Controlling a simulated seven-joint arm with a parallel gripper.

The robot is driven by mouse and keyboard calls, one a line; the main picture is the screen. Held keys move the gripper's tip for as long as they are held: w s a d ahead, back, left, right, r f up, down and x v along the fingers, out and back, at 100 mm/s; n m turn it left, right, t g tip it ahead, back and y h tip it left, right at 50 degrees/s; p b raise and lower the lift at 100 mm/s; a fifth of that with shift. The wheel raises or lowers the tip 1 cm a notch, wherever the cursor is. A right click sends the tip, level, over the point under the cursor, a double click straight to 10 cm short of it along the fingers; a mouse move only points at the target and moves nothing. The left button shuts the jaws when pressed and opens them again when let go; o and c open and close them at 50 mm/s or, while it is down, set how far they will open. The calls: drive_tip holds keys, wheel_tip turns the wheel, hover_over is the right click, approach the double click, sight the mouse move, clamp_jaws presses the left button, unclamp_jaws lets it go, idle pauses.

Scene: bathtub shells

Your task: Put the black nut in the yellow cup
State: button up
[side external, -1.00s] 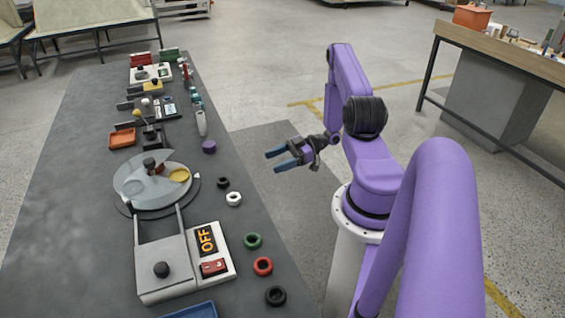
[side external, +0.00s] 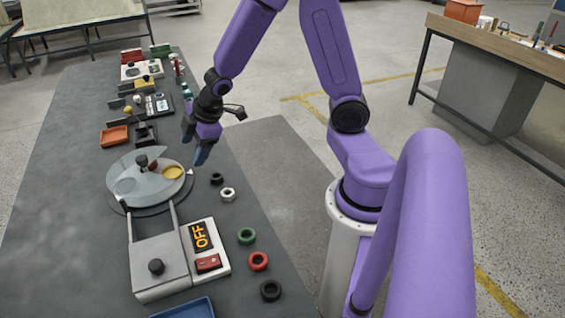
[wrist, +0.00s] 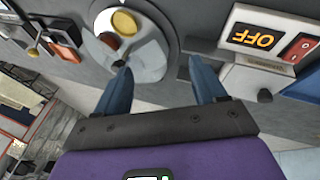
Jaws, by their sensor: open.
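Two black rings that could be the black nut lie on the bench in the side view: a small one (side external: 216,179) just right of the turntable and a larger one (side external: 270,290) near the front right edge. The yellow cup (side external: 172,173) sits on the round turntable (side external: 124,206), which has a pale, partly clear cover; the cup also shows in the wrist view (wrist: 124,22). My gripper (side external: 194,146) is open and empty, above the bench near the turntable's right side, fingers pointing down. Its fingers (wrist: 160,66) stand apart in the wrist view. I cannot make out either black ring there.
A white nut (side external: 228,194), a green nut (side external: 246,236) and a red nut (side external: 258,261) line the bench's right edge. A grey box (side external: 160,262) with an OFF display (side external: 200,236) and red switch stands before the turntable. An orange tray (side external: 114,136) lies behind.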

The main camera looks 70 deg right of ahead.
drive_tip(key=s+a+r+g, duration=0.2)
drive_tip(key=s+a+r, duration=0.1)
drive_tip(key=s, duration=1)
drive_tip(key=s+a+r+n+g, duration=0.1)
drive_tip(key=s+a+r+g, duration=0.2)
drive_tip(key=s, duration=0.9)
drive_tip(key=shift+s+a+r, duration=0.35)
drive_tip(key=shift+s+r, duration=0.05)
drive_tip(key=shift+r, duration=0.15)
